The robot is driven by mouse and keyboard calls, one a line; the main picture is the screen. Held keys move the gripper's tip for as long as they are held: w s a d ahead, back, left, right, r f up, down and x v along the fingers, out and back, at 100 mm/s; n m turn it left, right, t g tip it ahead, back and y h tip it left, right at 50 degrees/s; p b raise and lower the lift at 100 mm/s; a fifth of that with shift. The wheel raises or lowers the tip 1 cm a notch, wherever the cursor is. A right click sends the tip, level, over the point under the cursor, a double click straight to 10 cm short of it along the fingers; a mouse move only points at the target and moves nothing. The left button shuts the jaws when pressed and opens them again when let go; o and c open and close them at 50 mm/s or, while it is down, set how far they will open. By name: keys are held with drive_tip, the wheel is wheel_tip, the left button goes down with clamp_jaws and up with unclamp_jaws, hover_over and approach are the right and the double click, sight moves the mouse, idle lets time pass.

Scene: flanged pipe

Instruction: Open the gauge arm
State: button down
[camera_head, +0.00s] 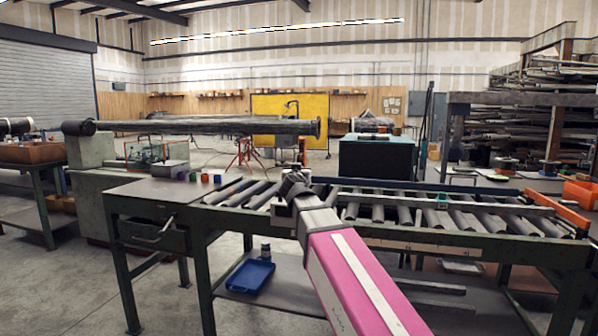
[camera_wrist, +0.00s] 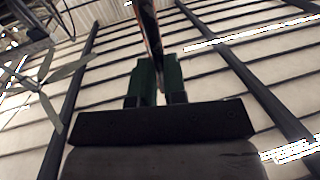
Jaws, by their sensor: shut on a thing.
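My gripper (camera_head: 291,182) is at the near middle of the roller table in the head view, in front of the far edge of the rollers. In the wrist view my gripper (camera_wrist: 157,72) shows two green fingers closed on a slim dark bar with a reddish-brown edge (camera_wrist: 150,35). The bar stands up from between the fingers and runs out of the top of the picture. I take it to be the gauge arm, but its pivot and other end are out of sight. In the head view my own wrist hides what the fingers hold.
The roller table (camera_head: 400,230) spans the middle and right, with an orange bar (camera_head: 553,210) at its right end. Small coloured blocks (camera_head: 205,178) stand on its left top. A dark green box (camera_head: 377,158) stands beyond the rollers.

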drive_tip(key=shift+s+a+f+t, duration=0.15)
drive_tip(key=shift+s+f+t, duration=0.1)
drive_tip(key=shift+s+t, duration=0.15)
idle(0.4)
drive_tip(key=c, duration=1.2)
unclamp_jaws()
drive_tip(key=shift+o, duration=0.2)
drive_tip(key=s+a+f, duration=0.1)
drive_tip(key=s, duration=0.9)
drive_tip(key=shift+s+f, duration=0.15)
drive_tip(key=shift+s, duration=0.2)
drive_tip(key=shift+a, duration=0.1)
